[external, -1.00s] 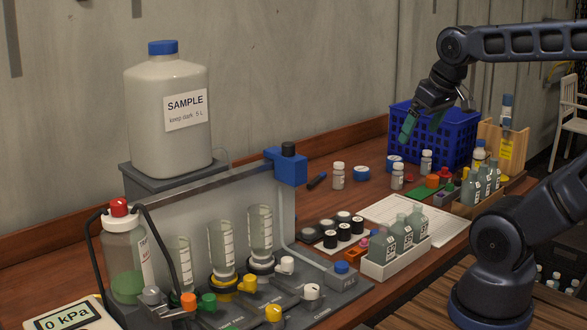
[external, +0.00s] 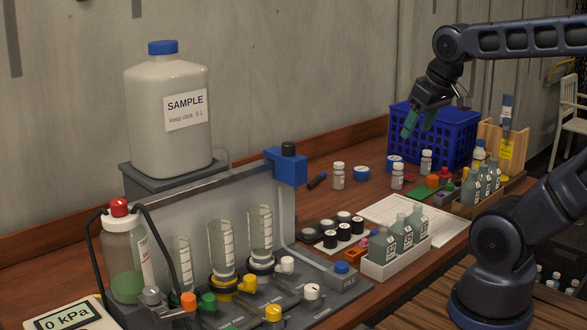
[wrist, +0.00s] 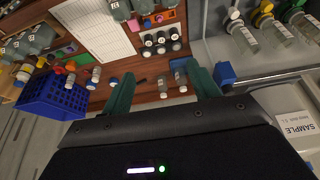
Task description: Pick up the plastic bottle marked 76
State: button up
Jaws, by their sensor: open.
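Grey-green plastic bottles stand upright in two groups. Several are in a white tray (external: 398,263) at the front: a left bottle (external: 381,247), a middle bottle (external: 402,234) and a right bottle (external: 418,222). Others, such as this bottle (external: 470,189), stand in a wooden tray (external: 462,210) further right. Their labels carry dark numbers too small to read, so I cannot tell which is 76. My gripper (external: 419,122) is open and empty, with teal fingers, high in front of the blue crate. In the wrist view its fingers (wrist: 162,89) are spread, with no bottle between them.
The blue crate (external: 452,140) stands at the back. A paper grid (external: 385,212) lies behind the white tray. The filter rig (external: 225,185) and large sample jug (external: 165,115) occupy the left.

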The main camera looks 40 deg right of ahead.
jog(key=w+d+m+h, duration=0.1)
jog(key=w+d, duration=0.2)
jog(key=w, duration=0.4)
jog(key=w+d+m, duration=0.1)
jog(key=w+d, duration=0.1)
jog(key=w, duration=0.6)
jog(key=m+g+h, duration=0.1)
jog(key=m, duration=0.4)
send_over(340, 171)
jog(key=s+a, duration=0.2)
jog(key=s, duration=0.1)
notch_tip(340, 171, down, 24)
jog(key=shift+w+d+x, duration=0.1)
jog(key=shift+d+x, duration=0.05)
jog(key=shift+x, duration=2.8)
jog(key=shift+w+d+x, duration=0.15)
jog(key=shift+x, duration=2.8)
jog(key=shift+r, duration=0.2)
jog(key=c, duration=1.1)
jog(key=shift+o, duration=0.2)
